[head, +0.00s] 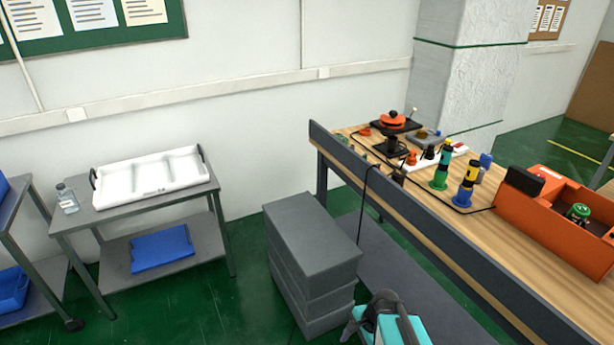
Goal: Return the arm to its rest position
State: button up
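I cannot make out my gripper or its fingertips in the head view. A black and teal shape is cut off by the bottom edge, and I cannot tell whether it is part of my arm. A small clear bottle with a grey cap (67,198) stands upright on the left end of a grey cart (95,217). A white tray with black handles (152,191) lies on the same cart, right of the bottle.
A wooden-topped workbench (475,232) at right carries several coloured parts and an orange toolbox (545,222). Stacked grey boxes (313,240) stand on the floor left of it. A blue bin (160,249) lies on the cart's lower shelf. Green floor (225,315) is clear between cart and boxes.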

jog(key=s+d+f+n+g+h+b, duration=0.1)
jog(key=s+f+n+g, duration=0.1)
jog(key=s+f+n, duration=0.5)
jog(key=s+d+f+n+g+h+b, duration=0.2)
jog(key=s+f+n, duration=0.5)
jog(key=s, duration=0.6)
jog(key=shift+f+g, duration=0.4)
jog(key=shift+g, duration=0.2)
grip_shut()
jog(key=shift+d, duration=0.1)
